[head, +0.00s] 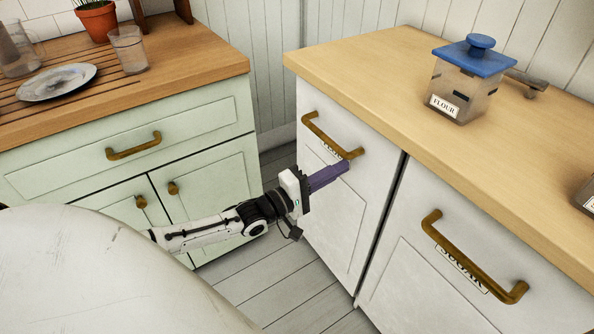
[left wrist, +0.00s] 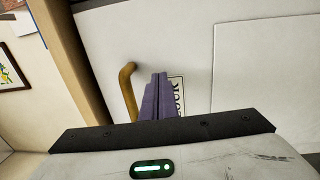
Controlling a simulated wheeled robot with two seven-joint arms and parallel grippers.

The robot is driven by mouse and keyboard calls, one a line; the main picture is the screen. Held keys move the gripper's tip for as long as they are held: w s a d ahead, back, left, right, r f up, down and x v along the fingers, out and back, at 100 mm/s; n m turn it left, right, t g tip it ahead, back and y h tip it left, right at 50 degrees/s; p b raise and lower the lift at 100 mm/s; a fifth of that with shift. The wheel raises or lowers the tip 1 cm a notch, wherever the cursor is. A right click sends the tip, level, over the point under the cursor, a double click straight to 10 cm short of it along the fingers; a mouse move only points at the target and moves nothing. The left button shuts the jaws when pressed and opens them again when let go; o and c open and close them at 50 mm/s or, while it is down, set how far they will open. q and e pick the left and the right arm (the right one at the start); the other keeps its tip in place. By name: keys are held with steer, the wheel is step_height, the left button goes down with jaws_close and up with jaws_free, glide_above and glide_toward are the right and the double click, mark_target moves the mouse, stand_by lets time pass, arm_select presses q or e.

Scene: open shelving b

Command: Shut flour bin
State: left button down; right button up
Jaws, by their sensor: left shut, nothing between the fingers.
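The flour bin (head: 335,205) is the left white front under the wooden counter, with a brass handle (head: 332,136) near its top. It looks about level with the sugar bin front beside it; I cannot tell if a small gap remains. My left gripper (head: 346,166) is shut and empty, its purple fingertips at the bin front just below the handle, covering part of the label. In the left wrist view, the shut fingers (left wrist: 161,78) lie between the brass handle (left wrist: 128,92) and the label (left wrist: 177,92). Contact with the front is unclear. My right gripper is out of view.
The sugar bin (head: 415,285) stands to the right with its own handle (head: 472,257). A glass flour jar (head: 463,90) with a blue lid is on the counter (head: 365,62). A green cabinet (head: 75,165) stands left; floor (head: 270,285) shows between.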

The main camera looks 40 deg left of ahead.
arm_select(q)
steer(key=r+p+v, duration=0.1)
steer(key=v, duration=1.1)
steer(key=shift+a, duration=0.15)
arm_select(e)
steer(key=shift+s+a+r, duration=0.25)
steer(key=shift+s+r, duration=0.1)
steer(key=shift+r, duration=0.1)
